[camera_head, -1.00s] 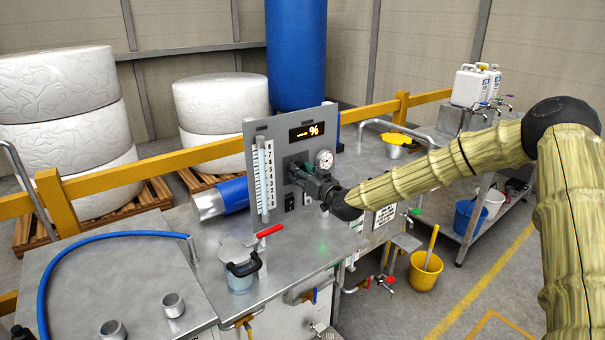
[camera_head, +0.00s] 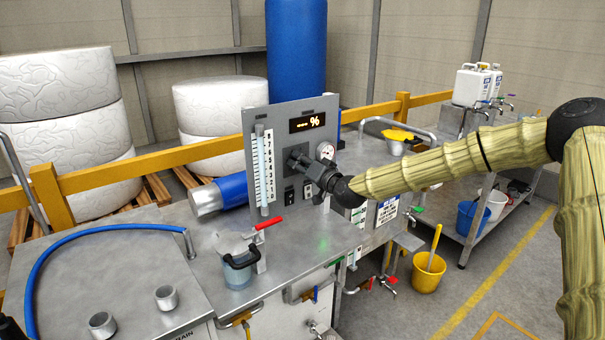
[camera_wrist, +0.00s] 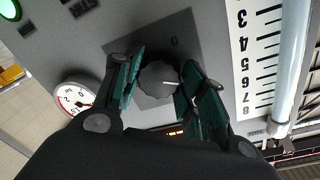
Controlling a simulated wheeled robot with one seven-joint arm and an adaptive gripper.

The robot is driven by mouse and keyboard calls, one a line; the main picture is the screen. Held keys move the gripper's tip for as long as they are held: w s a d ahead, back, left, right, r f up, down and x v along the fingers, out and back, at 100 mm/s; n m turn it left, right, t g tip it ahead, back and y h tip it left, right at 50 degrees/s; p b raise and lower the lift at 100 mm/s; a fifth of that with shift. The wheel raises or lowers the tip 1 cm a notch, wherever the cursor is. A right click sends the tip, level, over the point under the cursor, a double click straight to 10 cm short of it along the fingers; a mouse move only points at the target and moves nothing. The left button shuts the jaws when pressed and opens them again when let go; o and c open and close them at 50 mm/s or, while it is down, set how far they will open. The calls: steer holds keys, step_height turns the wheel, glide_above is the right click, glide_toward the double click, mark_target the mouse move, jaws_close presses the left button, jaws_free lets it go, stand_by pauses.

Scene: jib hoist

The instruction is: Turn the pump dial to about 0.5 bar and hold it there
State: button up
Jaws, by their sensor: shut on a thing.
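The pump dial is a dark round knob (camera_wrist: 158,80) with a white pointer mark, set on a dark square plate on the grey panel (camera_head: 262,112). In the wrist view the mark points right, towards one finger. My gripper (camera_wrist: 160,88) has its green-padded fingers on both sides of the knob and is shut on it.
A lit display (camera_head: 307,123) shows a % sign; its digits are unclear. A numbered scale with a clear tube (camera_head: 264,170) stands left of the dial. A clear jug (camera_head: 237,272) and red lever (camera_head: 268,223) are below on the steel bench. A yellow bucket (camera_head: 428,272) stands on the floor.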

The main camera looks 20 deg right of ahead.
steer(key=m+b, duration=0.2)
steer(key=m, duration=0.1)
steer(key=m+b, duration=0.1)
steer(key=b, duration=0.1)
steer(key=shift+d+f, duration=0.1)
steer(key=shift+f, duration=0.15)
steer(key=shift+r+m+b, duration=0.2)
steer(key=shift+m+b, duration=1.1)
steer(key=shift+m, duration=0.2)
steer(key=o, duration=1)
steer(key=shift+o, duration=0.2)
steer(key=shift+r, duration=0.1)
